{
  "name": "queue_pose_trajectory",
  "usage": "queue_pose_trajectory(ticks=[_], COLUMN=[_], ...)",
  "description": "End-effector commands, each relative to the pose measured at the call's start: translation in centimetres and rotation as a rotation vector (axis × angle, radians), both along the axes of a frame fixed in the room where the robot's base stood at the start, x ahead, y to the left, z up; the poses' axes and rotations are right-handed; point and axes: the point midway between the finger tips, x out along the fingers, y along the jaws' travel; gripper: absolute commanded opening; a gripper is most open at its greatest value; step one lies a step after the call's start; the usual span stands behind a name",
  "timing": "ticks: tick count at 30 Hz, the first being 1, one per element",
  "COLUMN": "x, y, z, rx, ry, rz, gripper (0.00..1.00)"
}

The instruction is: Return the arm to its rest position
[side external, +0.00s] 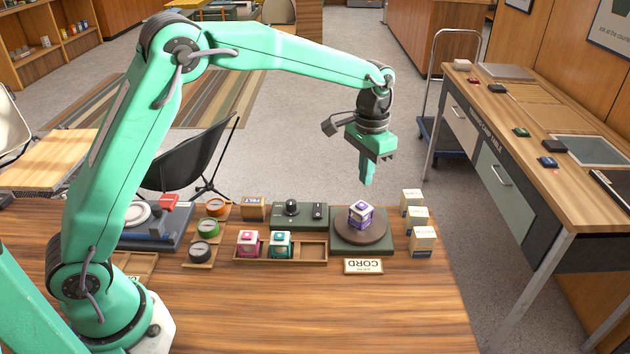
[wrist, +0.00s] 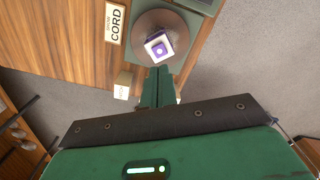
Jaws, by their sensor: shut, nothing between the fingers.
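My gripper (side external: 367,180) is shut and empty. It hangs from my raised green arm, fingers down, above the far right part of the wooden table (side external: 330,310). A purple and white box (side external: 361,214) sits on a round brown turntable (side external: 352,236) below the gripper, with a clear gap between them. In the wrist view, the shut fingers (wrist: 159,80) point toward the same box (wrist: 159,47).
A tray (side external: 312,250) holds a pink box (side external: 248,243) and a teal box (side external: 280,244). Several cream boxes (side external: 418,217) stand right of the turntable. A CORD sign (side external: 363,266) lies in front. The table's front is clear.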

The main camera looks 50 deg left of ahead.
Motion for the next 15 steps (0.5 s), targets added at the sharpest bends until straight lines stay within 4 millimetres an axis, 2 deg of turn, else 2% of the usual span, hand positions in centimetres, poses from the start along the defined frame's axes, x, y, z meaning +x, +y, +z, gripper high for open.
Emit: queue_pose_trajectory(ticks=[11,15], x=[-0.08,-0.53], y=[0.06,0.38], z=[0.19,0.99], rx=[-0.001,-0.003], ry=[-0.002,-0.014], rz=[0.001,0.007], gripper=[0.00,0.00])
